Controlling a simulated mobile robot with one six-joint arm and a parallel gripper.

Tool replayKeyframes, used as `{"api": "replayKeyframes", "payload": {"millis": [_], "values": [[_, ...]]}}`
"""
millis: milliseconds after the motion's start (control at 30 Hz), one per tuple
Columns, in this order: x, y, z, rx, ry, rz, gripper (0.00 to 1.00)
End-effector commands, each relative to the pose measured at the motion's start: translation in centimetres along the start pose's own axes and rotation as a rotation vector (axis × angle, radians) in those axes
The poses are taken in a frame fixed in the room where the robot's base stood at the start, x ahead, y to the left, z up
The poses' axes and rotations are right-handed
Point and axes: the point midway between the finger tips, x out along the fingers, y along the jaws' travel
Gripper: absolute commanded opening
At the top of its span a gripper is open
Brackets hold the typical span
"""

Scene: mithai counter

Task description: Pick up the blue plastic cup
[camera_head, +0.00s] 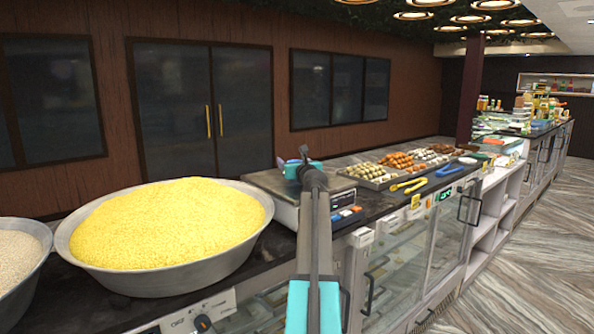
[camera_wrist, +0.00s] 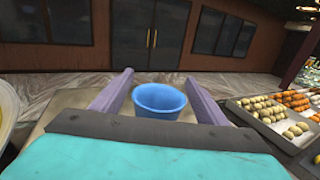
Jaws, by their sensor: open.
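The blue plastic cup (camera_wrist: 159,102) shows in the wrist view, upright and open at the top, on a beige flat surface. My gripper (camera_wrist: 158,78) is open, with its two purple fingers on the left and right of the cup in the picture. A gap shows between each finger and the cup's rim, and nothing is held. In the head view my gripper (camera_head: 297,161) is over the weighing scale (camera_head: 286,213), and the cup cannot be made out there.
A large metal bowl of yellow grains (camera_head: 165,281) stands left of the scale. Trays of sweets (camera_head: 375,184) lie to the right, with yellow tongs (camera_head: 409,185) and blue tongs (camera_head: 450,170) in front. Another bowl (camera_head: 22,290) is at far left.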

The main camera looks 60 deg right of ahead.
Motion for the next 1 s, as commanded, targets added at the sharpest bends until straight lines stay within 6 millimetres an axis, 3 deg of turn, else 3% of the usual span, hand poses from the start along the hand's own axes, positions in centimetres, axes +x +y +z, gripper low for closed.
{"api": "replayKeyframes", "payload": {"millis": [400,667,1000], "values": [[-0.05,-0.09,-0.01,0.000,0.000,-0.001,0.67],[-0.06,-0.12,-0.01,0.001,0.000,-0.001,0.25],[-0.05,-0.16,0.13,0.000,0.000,-0.002,0.25]]}}
